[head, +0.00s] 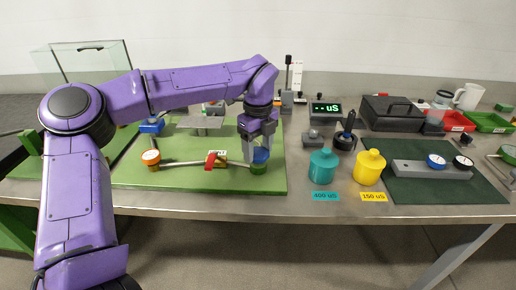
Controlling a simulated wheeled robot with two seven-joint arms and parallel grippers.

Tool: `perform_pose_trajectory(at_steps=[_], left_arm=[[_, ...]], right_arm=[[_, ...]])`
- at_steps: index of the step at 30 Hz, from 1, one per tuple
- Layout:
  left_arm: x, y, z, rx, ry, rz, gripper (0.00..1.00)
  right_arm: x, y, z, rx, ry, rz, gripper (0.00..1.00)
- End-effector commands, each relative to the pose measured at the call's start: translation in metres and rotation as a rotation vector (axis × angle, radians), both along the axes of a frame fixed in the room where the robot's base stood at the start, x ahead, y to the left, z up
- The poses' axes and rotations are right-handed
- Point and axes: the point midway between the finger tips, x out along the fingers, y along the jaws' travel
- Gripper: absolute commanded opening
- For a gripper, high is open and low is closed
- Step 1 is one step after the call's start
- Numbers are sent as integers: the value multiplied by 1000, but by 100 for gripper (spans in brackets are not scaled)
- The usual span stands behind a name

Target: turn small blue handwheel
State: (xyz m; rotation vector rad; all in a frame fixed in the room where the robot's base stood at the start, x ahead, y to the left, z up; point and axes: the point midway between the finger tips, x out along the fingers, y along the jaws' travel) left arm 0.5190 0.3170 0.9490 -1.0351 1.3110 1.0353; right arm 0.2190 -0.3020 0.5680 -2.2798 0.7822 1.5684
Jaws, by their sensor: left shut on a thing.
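The small blue handwheel (260,155) sits on top of a green fitting (258,168) near the front right of the green board (200,182). My left gripper (258,153) comes down on it from above, its fingers shut around the blue wheel. The fingers hide part of the wheel. My right gripper is not in view.
A pipe with a red lever (211,160) and an orange-rimmed gauge (151,157) runs left of the wheel. Another blue part (151,125) stands behind. Teal (323,168) and yellow (369,168) bottles stand to the right. A dark mat (435,192) holds a grey block with dials.

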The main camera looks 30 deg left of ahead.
Motion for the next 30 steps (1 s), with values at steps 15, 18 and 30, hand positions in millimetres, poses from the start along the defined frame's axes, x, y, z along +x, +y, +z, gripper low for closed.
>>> perform_pose_trajectory(at_steps=[15, 18, 30], left_arm=[[1, 0, 1, 0, -4, -1, 87], [1, 0, 2, 0, -3, -1, 87], [1, 0, 83, 1, -8, 0, 87]], right_arm=[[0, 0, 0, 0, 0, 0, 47], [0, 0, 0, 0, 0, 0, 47], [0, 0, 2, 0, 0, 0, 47]])
